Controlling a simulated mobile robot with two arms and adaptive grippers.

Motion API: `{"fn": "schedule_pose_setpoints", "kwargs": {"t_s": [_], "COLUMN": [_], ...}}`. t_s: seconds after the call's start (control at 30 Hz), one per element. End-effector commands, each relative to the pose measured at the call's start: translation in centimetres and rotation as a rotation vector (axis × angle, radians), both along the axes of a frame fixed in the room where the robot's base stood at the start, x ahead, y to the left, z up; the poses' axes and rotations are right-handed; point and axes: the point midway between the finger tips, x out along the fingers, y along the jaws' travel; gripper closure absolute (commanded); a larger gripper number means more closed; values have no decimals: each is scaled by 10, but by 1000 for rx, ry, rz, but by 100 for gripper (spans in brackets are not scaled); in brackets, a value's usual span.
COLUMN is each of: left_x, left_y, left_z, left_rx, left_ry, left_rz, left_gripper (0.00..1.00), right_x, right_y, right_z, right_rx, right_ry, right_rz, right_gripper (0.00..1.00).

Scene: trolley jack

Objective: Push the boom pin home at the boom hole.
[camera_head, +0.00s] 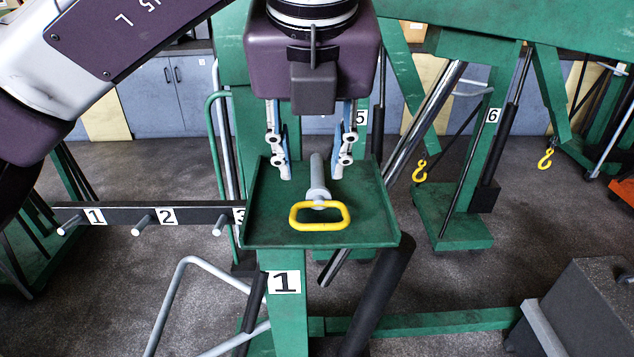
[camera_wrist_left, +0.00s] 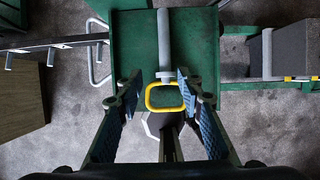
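The boom pin (camera_head: 319,178) is a grey rod with a collar and a yellow loop handle (camera_head: 320,216). It lies on a green tray (camera_head: 262,228), with the handle toward the tray's near edge. In the left wrist view the pin (camera_wrist_left: 164,42) and its yellow handle show ahead, between the finger lines. My left gripper (camera_head: 313,167) is open and empty, pointing down over the tray with a finger to each side of the pin. It also shows open in the left wrist view (camera_wrist_left: 153,92). The boom hole cannot be made out. My right gripper is not in view.
A dark rail (camera_head: 190,213) with pegs numbered 1, 2 and 3 stands left of the tray. Green jack frames, one marked 6 (camera_head: 463,150), with yellow hooks (camera_head: 420,171) stand behind. A dark grey block (camera_head: 580,308) sits at the lower right. Open floor lies between.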

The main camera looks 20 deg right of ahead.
Motion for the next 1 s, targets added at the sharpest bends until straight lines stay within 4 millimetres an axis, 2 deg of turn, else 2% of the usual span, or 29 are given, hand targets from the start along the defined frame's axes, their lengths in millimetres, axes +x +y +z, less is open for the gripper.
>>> {"fn": "schedule_pose_setpoints", "kwargs": {"t_s": [0.17, 0.37, 0.53, 0.8, 1.0], "left_x": [5, 15, 22, 23, 23], "left_y": [-4, -14, -15, -15, -15], "left_z": [-11, -31, -50, -54, -54], "left_rx": [-2, -1, -3, -3, -3], "left_ry": [5, 7, 4, 2, 3], "left_rz": [-3, -6, -4, -4, -4], "left_gripper": [66, 66, 66, 66, 88], "right_x": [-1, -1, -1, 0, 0], "right_y": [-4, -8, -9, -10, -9], "right_z": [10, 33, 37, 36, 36], "right_rx": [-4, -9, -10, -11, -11], "right_ry": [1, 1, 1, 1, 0], "right_rz": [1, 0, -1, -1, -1], "right_gripper": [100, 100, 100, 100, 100]}}
